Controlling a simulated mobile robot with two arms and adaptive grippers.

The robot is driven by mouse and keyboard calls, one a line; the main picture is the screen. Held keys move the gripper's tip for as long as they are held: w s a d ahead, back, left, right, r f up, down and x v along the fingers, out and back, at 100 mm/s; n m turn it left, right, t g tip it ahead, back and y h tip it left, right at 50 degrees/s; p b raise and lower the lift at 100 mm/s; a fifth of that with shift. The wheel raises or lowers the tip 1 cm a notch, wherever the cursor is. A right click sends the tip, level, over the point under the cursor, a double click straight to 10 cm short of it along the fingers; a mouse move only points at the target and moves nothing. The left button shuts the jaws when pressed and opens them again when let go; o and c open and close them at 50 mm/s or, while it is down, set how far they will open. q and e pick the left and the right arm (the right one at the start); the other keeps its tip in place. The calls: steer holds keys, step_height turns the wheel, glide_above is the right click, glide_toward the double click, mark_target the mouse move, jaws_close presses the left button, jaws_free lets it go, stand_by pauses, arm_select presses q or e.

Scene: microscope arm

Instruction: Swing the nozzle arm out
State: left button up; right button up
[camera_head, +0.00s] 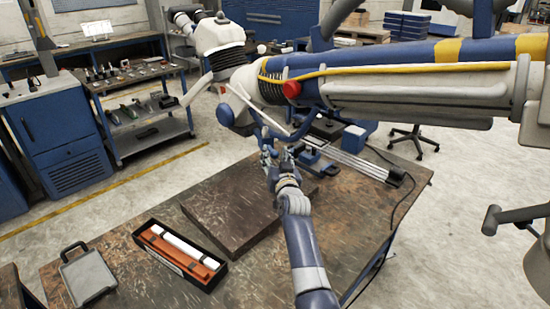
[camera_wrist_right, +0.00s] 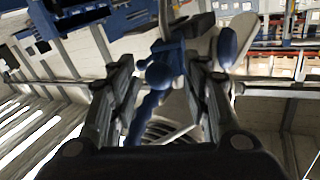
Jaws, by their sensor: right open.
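The large white and blue jointed arm (camera_head: 400,62) with a yellow cable reaches in from the right over the bench. I cannot tell which part is the nozzle arm. In the right wrist view, my right gripper (camera_wrist_right: 163,70) is open, with a blue ball-ended part (camera_wrist_right: 160,76) showing between its fingers. Contact cannot be told. My left gripper is not in view.
The brown workbench (camera_head: 130,255) holds a raised dark board (camera_head: 235,225), a black box with orange and white contents (camera_head: 180,255), a grey clipboard-like case (camera_head: 88,278), and a railed fixture (camera_head: 350,160) at the back. Blue cabinets and shelves stand behind.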

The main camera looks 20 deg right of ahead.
steer(key=shift+r, duration=0.2)
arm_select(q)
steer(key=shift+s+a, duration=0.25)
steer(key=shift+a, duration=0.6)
arm_select(e)
step_height(320, 180, up, 10)
steer(key=shift+f, duration=0.2)
